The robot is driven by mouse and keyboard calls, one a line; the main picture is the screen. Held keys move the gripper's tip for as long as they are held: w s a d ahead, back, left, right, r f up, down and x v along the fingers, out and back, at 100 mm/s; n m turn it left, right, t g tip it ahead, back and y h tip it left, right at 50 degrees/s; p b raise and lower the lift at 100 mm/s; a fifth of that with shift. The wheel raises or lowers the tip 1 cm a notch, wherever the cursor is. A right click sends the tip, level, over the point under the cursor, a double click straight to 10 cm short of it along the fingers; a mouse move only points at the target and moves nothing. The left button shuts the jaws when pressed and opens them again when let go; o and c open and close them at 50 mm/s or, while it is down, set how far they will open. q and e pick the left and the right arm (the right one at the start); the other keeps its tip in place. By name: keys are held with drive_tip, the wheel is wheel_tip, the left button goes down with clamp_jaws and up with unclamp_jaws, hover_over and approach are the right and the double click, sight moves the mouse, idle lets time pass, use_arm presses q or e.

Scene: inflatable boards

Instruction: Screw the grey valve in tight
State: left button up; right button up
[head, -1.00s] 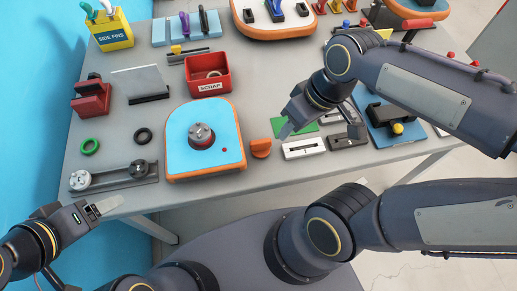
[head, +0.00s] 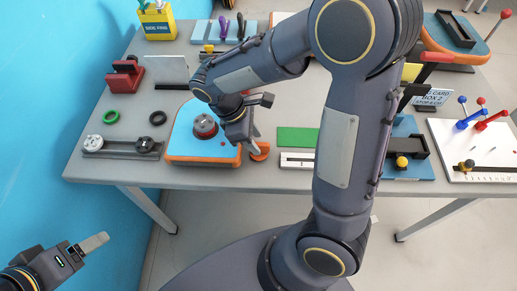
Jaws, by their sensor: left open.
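A blue inflatable board with an orange rim (head: 190,158) lies on the table. A round grey valve (head: 205,122) sits in a red fitting (head: 206,133) on it, seemingly upright; how deep it sits cannot be told. A small orange piece (head: 260,155) lies beside the board's right edge. My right gripper (head: 250,147) points down over the board's right edge, close to the orange piece, apart from the valve. Whether its fingers are apart or touch the piece is unclear. My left gripper (head: 92,245) is open and empty, off the table's front left.
A grey holder (head: 120,154) with a pale and a dark round part stands left of the board. A green ring (head: 111,116) and black ring (head: 158,118) lie behind it. My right arm hides much of the table's middle.

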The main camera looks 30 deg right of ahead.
sight(259, 144)
drive_tip(key=x, duration=0.3)
drive_tip(key=shift+d+f, duration=0.15)
clamp_jaws()
idle(0.3)
